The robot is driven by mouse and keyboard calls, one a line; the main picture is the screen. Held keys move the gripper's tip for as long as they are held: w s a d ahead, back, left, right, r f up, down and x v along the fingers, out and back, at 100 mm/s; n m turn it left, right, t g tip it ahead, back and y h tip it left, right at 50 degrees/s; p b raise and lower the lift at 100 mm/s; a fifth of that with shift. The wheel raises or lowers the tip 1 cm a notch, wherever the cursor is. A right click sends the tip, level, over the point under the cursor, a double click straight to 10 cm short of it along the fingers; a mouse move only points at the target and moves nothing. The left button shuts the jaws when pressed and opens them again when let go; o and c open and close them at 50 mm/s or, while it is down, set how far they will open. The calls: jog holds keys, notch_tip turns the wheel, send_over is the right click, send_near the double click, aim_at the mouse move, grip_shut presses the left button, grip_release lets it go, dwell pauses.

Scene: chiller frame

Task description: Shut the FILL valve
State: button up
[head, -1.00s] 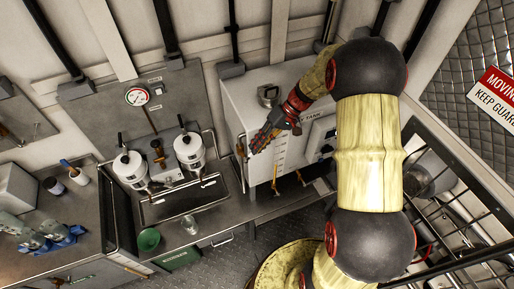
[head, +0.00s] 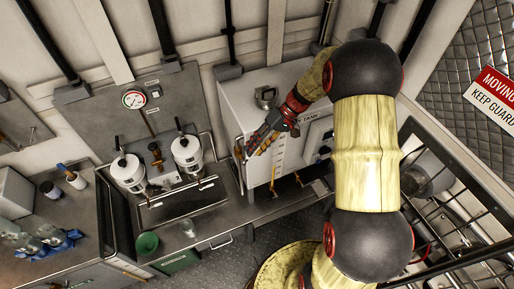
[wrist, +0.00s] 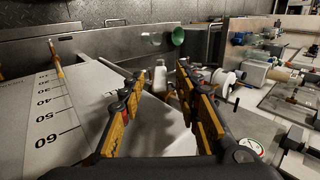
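The tank (head: 245,105) is a white box with a graduated scale, and its scaled face (wrist: 60,115) fills the left of the wrist view. My gripper (head: 251,148) is at the tank's front left edge. In the wrist view my gripper (wrist: 158,78) has its two orange-and-black fingers well apart. A brass valve fitting (head: 239,151) shows beside the tank's left edge, close to my fingertips. A pale piece with a brownish part (wrist: 160,80) shows between and beyond the fingers; I cannot tell whether it touches them. No FILL label is readable.
Left of the tank are white canisters (head: 187,151), a sink (head: 180,205), a green bowl (head: 148,243) and a glass (head: 189,228). A metal guard rail stands at the right.

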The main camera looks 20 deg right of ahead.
jog(key=v, duration=1.2)
jog(key=shift+c, duration=0.4)
